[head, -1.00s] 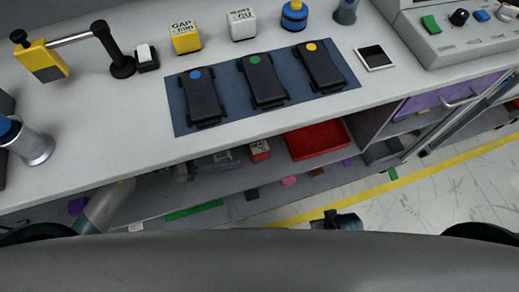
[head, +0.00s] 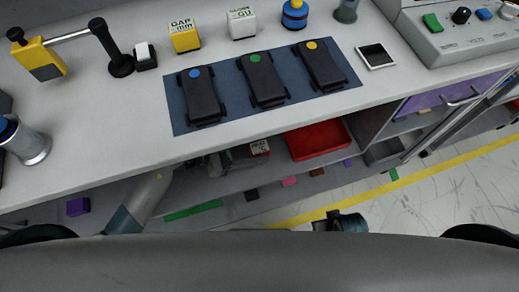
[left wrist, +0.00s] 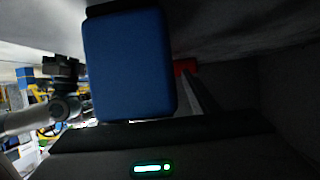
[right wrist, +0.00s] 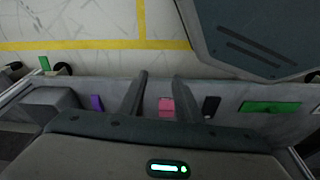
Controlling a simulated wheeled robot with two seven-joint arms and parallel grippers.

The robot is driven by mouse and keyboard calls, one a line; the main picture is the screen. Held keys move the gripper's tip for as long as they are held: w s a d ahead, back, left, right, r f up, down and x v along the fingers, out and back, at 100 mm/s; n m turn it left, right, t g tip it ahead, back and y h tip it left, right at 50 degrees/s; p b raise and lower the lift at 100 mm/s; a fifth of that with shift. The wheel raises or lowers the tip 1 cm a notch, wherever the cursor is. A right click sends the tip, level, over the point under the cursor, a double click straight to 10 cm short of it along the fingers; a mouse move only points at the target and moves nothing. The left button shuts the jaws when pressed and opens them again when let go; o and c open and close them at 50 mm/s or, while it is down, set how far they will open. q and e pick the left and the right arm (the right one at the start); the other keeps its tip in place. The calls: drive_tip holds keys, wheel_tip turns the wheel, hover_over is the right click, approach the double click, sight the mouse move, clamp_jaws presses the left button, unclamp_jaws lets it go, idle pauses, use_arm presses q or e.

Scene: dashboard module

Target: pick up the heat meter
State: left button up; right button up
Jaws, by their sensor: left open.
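A small red box with a white, lettered top, likely the heat meter (head: 260,147), sits on the shelf under the counter. Its lettering is too small to read surely. My left gripper (head: 230,159) is open under the counter edge, just left of this box; I cannot tell whether they touch. In the left wrist view a blue block (left wrist: 128,65) fills the middle, close to the camera, and a small red patch (left wrist: 185,67) shows behind it. My right gripper (right wrist: 160,74) is open and empty, above the lower shelf; its arm also shows at the bottom of the head view.
A red tray (head: 318,140) lies right of the box on the shelf. The counter overhangs the shelf. A blue mat (head: 233,98) with three dark modules, a yellow cube (head: 185,38) and a white cube (head: 242,24) are on the counter. Floor (head: 430,195) is clear at right.

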use_arm(q)
drive_tip(key=shift+d, duration=0.7)
drive_tip(key=x, duration=0.3)
drive_tip(key=shift+d+r+b, duration=0.1)
drive_tip(key=shift+d+b, duration=0.2)
drive_tip(key=shift+d, duration=0.25)
drive_tip(key=c, duration=1.2)
use_arm(e)
drive_tip(key=shift+w+r, duration=0.25)
drive_tip(key=shift+r, duration=0.6)
